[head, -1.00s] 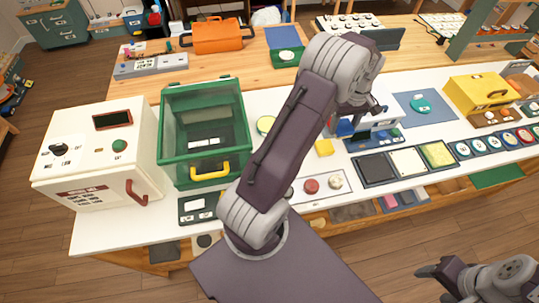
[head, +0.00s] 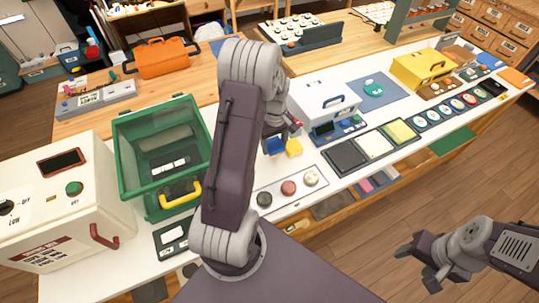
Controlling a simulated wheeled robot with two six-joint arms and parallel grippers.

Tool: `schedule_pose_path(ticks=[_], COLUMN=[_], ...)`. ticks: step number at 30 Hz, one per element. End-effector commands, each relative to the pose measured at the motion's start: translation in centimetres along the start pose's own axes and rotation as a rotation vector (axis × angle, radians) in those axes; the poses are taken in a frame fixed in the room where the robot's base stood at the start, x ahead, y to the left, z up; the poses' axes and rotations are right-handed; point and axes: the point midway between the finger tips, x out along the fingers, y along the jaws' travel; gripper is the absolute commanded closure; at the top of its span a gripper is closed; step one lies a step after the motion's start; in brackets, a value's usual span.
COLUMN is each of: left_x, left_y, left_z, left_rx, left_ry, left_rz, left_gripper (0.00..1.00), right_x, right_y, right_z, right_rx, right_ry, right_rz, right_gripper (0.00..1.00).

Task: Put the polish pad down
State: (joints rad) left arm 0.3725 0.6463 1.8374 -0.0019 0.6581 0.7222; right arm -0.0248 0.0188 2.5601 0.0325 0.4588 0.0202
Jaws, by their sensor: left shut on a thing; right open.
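My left arm rises across the middle of the head view, and its gripper (head: 275,128) is mostly hidden behind the arm. A small blue piece (head: 275,146) shows just below that gripper, low over the white counter. It appears to be the pad held in the shut jaws, but the grip itself is hidden. I cannot tell whether it touches the counter. A yellow block (head: 294,147) is right beside it in the picture. My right gripper (head: 417,267) is open and empty over the floor at the lower right, away from the counter.
A tray with dark, red and cream round pieces (head: 288,187) lies in front. A white case (head: 325,98) stands behind, with dark, white and yellow-green squares (head: 374,144) to the right.

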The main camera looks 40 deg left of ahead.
Motion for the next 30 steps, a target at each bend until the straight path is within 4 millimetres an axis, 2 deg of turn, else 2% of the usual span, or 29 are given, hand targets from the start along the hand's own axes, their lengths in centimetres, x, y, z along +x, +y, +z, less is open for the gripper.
schedule_pose_path(ticks=[3,8,16,27,28,30], left_x=[0.9,1.2,5.0,5.6,5.5,5.4], left_y=[-1.5,-1.8,-1.8,-1.8,-1.8,-1.8], left_z=[0.0,-0.1,0.0,-0.1,-0.1,-0.1], left_rx=[-0.001,0.001,0.001,0.001,0.001,0.001], left_ry=[-0.001,0.001,-0.001,0.001,0.001,0.001], left_rz=[-0.001,0.001,-0.001,0.001,0.001,0.001], left_gripper=[0.77,0.77,0.77,0.77,0.36,0.22], right_x=[-0.1,-0.1,-0.1,0.2,0.1,0.0], right_y=[0.0,0.0,0.0,0.0,0.0,0.0], right_z=[0.0,0.0,0.0,0.0,0.0,0.0], right_rx=[0.0,0.0,0.0,0.0,0.0,0.0], right_ry=[0.0,0.0,0.0,0.0,0.0,0.0], right_rz=[0.0,0.0,0.0,0.0,0.0,0.0], right_gripper=[0.43,0.43,0.43,0.43,0.43,0.43])
